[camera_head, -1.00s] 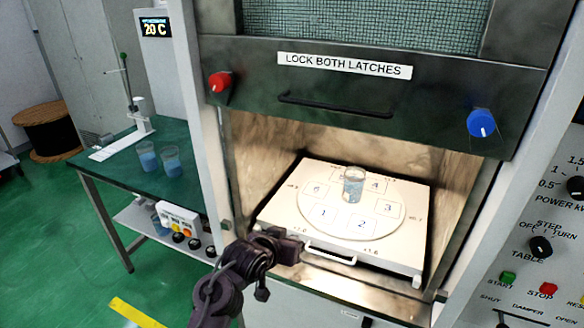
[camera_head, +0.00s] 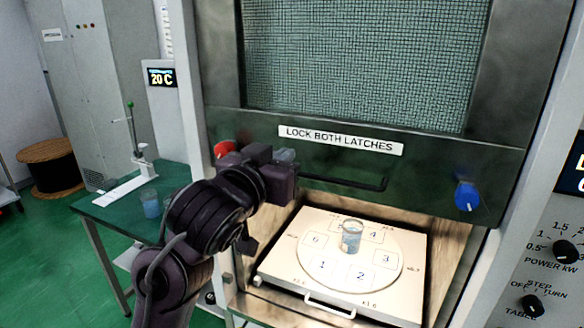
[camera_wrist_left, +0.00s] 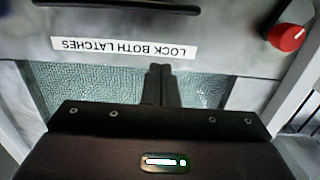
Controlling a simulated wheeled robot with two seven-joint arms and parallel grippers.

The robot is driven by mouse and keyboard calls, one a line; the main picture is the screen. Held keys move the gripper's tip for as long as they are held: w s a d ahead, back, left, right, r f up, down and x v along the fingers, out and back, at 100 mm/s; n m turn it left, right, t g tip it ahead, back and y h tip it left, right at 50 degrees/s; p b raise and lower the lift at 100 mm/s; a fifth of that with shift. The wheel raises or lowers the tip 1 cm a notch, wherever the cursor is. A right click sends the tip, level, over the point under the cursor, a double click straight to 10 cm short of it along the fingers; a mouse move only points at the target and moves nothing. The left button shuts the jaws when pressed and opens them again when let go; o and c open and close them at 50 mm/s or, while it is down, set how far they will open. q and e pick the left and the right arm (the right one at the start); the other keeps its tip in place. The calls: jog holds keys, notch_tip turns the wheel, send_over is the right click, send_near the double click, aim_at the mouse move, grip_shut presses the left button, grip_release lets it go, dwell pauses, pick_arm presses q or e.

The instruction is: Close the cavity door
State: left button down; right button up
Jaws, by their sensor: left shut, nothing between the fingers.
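The cavity door (camera_head: 365,165) is a dark panel with a mesh window and a white "LOCK BOTH LATCHES" label. It stands raised, with the cavity open below it. A dark bar handle (camera_head: 345,185) runs across its lower part. A red latch knob (camera_head: 224,148) sits at its left and a blue latch knob (camera_head: 467,196) at its right. My left gripper (camera_head: 286,156) is shut and empty in front of the door, just left of the handle; contact cannot be told. In the left wrist view its closed fingers (camera_wrist_left: 160,72) point toward the label (camera_wrist_left: 123,47), near the mesh.
Inside the cavity, a beaker (camera_head: 351,237) stands on a numbered round plate on a white tray (camera_head: 410,303). A green side table (camera_head: 108,208) with beakers stands at left, partly hidden by my arm. A control panel (camera_head: 535,282) flanks the right.

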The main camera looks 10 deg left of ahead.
pick_arm(q)
jog(key=w+f, duration=0.2)
jog(key=w+d+f+p, duration=0.1)
jog(key=w+f, duration=0.1)
jog(key=shift+d, duration=0.1)
jog(key=shift+d, duration=0.1)
jog(key=shift+f, duration=0.1)
notch_tip(320, 180, down, 50)
jog(key=b, duration=2.6)
